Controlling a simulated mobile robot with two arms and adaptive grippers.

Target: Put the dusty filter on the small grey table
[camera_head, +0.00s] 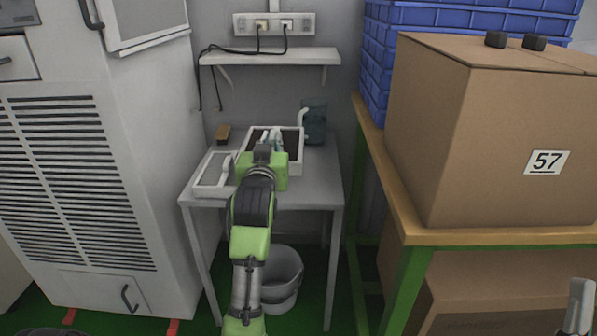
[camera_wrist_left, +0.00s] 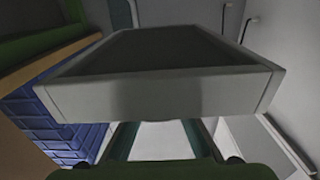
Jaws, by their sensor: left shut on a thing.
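The dusty filter (camera_head: 296,168) is a white-framed box with a dark grey inside, over the small grey table (camera_head: 315,187). My left gripper (camera_head: 264,150) is shut on its near side. In the left wrist view the filter (camera_wrist_left: 165,97) spans the picture in front of the fingers (camera_wrist_left: 160,140), its dark face framed in white. I cannot tell whether the filter touches the tabletop or hangs just above it.
A bin (camera_head: 285,275) stands below. A tall cabinet (camera_head: 80,180) is left; a bench with a cardboard box (camera_head: 450,130) is right.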

